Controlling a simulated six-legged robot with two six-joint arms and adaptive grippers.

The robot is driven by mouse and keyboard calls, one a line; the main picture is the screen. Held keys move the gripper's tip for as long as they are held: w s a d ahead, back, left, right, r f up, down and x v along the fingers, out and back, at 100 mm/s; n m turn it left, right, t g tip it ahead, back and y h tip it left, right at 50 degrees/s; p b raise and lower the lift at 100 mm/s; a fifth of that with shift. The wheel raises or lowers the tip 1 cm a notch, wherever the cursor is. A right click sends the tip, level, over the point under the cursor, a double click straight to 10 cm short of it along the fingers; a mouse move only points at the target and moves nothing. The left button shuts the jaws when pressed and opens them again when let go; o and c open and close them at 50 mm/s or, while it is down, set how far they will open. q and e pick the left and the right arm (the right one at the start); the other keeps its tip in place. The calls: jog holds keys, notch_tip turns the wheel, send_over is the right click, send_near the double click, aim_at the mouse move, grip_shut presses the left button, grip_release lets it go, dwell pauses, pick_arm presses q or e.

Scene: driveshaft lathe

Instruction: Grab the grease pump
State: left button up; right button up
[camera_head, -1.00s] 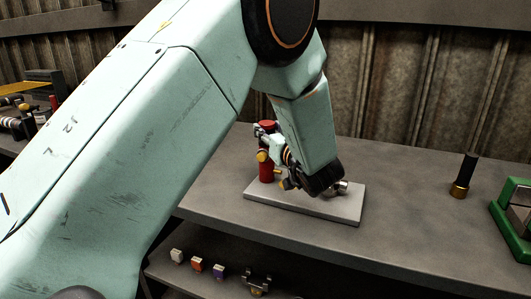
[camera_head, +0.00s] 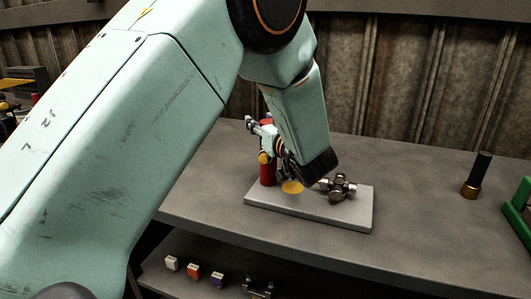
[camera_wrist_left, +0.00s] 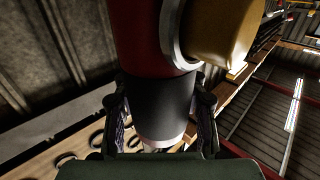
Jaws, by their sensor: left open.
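The grease pump, a red cylinder (camera_head: 267,174), stands upright on the light grey plate (camera_head: 300,210) on the bench, partly hidden behind my left gripper. In the left wrist view the pump's red body (camera_wrist_left: 150,38) and black section (camera_wrist_left: 160,105) fill the middle, with a large brass-coloured part beside them. My left gripper (camera_head: 262,133) is open at the pump's upper part. In the left wrist view its fingers (camera_wrist_left: 161,115) stand on either side of the black section; I cannot tell whether they touch it. My right gripper is not in view.
A black cylinder with a brass base (camera_head: 477,176) and a green fixture (camera_head: 520,210) are at the right. Small coloured blocks (camera_head: 194,271) lie on the lower shelf. The bench between is clear.

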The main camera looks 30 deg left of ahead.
pick_arm(q)
jog(key=shift+w+a+f, duration=0.15)
jog(key=shift+w+a, duration=0.05)
jog(key=shift+a, duration=0.05)
jog(key=shift+s+d+r, duration=0.45)
jog(key=shift+s+r, duration=0.05)
jog(key=shift+r, duration=0.15)
jog(key=shift+s+d+r, duration=0.1)
jog(key=shift+s, duration=0.05)
jog(key=shift+c, duration=0.8)
jog(key=shift+w+a+f, duration=0.3)
jog(key=shift+w+f, duration=0.15)
jog(key=shift+f, duration=0.1)
jog(key=c, duration=0.4)
jog(key=shift+s+d+r, duration=0.15)
jog(key=shift+s+r, duration=0.05)
jog(key=shift+s, duration=0.1)
grip_shut()
jog(key=shift+w+f, duration=0.1)
jog(key=shift+w, duration=0.1)
